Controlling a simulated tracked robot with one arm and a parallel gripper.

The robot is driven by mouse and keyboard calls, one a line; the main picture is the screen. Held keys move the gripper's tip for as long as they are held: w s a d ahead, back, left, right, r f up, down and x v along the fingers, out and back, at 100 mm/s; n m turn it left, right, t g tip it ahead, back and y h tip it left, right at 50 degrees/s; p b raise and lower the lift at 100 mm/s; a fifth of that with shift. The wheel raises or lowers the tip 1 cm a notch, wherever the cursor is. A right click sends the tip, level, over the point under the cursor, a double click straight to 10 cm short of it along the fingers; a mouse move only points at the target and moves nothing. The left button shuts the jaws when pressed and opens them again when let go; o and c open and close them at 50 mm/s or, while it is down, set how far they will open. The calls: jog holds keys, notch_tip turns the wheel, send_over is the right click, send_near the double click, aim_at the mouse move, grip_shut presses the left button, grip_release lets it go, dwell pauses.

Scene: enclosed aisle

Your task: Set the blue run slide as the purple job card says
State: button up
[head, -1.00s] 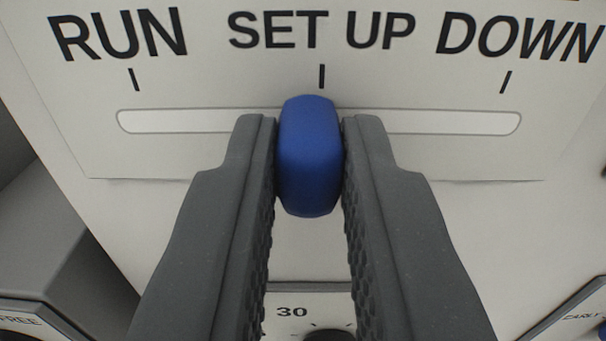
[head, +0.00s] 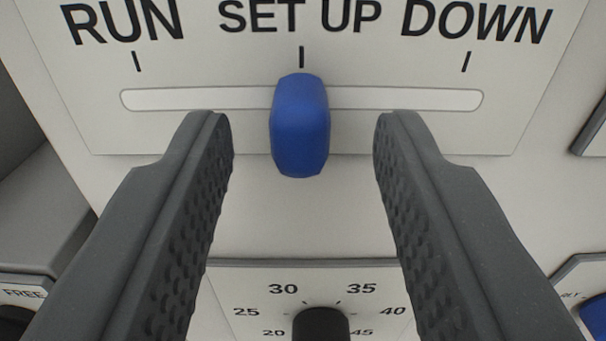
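The blue run slide (head: 300,126) sits in a horizontal pale slot (head: 412,98) on a white panel. It stands under the middle tick, at the SET UP label (head: 300,15). RUN (head: 124,20) is the label to the left and DOWN (head: 475,20) the one to the right. My gripper (head: 303,130) is open, one finger on each side of the blue knob, with a clear gap on both sides. The purple job card is not in view.
Below the slide is a dial plate with a black knob (head: 321,324) and numbers from 20 to 45. A plate marked FREE (head: 24,294) is at the lower left. Part of another blue knob (head: 595,315) shows at the lower right.

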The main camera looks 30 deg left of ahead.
jog(key=b+v, duration=0.2)
jog(key=v, duration=1)
jog(key=shift+s+f, duration=0.15)
jog(key=shift+d, duration=0.1)
jog(key=s+d+r+m+t+h+b, duration=0.1)
jog(key=s+d+r+h+b, duration=0.15)
jog(key=r, duration=0.45)
jog(key=s+d+r+m+t+h+b, duration=0.1)
jog(key=s+r+m+h, duration=0.1)
jog(key=r+h, duration=0.35)
jog(key=s+d+r+m+t+h+b, duration=0.1)
jog(key=s+d+r+h+b, duration=0.15)
jog(key=r, duration=0.55)
jog(key=s+a+r+g+y+b, duration=0.1)
jog(key=s+a+r+b, duration=0.1)
jog(key=s, duration=0.8)
jog(key=s+a+r+m+g+y+b, duration=0.1)
jog(key=s+a+r+g+b, duration=0.1)
jog(key=s, duration=0.9)
jog(key=shift+a+r+g, duration=0.3)
jog(key=shift+a+r, duration=0.05)
jog(key=shift+a, duration=0.2)
